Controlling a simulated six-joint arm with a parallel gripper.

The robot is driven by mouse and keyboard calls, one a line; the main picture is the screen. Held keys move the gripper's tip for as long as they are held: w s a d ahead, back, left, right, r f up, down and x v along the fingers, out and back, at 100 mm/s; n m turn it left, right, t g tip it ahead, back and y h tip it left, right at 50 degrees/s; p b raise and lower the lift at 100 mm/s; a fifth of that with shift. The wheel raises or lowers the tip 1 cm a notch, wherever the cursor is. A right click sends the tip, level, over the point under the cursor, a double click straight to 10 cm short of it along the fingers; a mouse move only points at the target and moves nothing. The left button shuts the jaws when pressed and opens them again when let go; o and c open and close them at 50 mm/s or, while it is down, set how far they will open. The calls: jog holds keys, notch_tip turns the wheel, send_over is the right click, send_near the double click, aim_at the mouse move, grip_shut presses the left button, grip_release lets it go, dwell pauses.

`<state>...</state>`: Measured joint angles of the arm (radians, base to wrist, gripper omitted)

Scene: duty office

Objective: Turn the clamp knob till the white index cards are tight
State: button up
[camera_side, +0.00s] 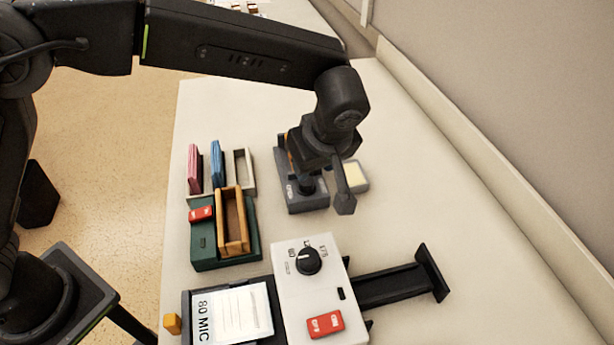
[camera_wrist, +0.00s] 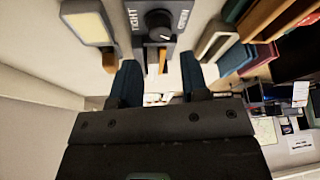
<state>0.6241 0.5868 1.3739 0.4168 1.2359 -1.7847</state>
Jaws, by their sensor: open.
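The clamp is a dark grey box (camera_side: 303,203) with a black round knob (camera_side: 306,186) on top. The wrist view shows the knob (camera_wrist: 158,22) between the words TIGHT on the left and OPEN on the right. My gripper (camera_side: 328,188) hangs over the clamp, pointing down. In the wrist view my gripper (camera_wrist: 159,62) has its two fingers apart with nothing held; the knob lies beyond the fingertips, and I cannot tell its distance. Something orange-tan shows at the clamp in both views. I cannot make out white index cards; my gripper hides part of the clamp.
A cream-topped pad (camera_side: 355,175) stands right of the clamp. Left are pink (camera_side: 194,168) and blue (camera_side: 217,164) upright pieces, a cream holder (camera_side: 251,172) and a green box (camera_side: 212,258) with a wooden tray (camera_side: 232,245). A white machine (camera_side: 315,292) with a dial stands in front.

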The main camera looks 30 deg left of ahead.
aim_at(306, 185)
jog(key=x, duration=0.6)
jog(key=shift+a+f, duration=0.1)
jog(key=shift+f, duration=0.25)
jog(key=c, duration=0.6)
jog(key=shift+m+t+h, duration=0.35)
jog(key=shift+m+h, duration=0.15)
jog(key=shift+m, duration=1)
jog(key=shift+m+t+h, duration=0.35)
jog(key=shift+m+h, duration=0.15)
jog(key=shift+m, duration=1)
jog(key=o, duration=0.6)
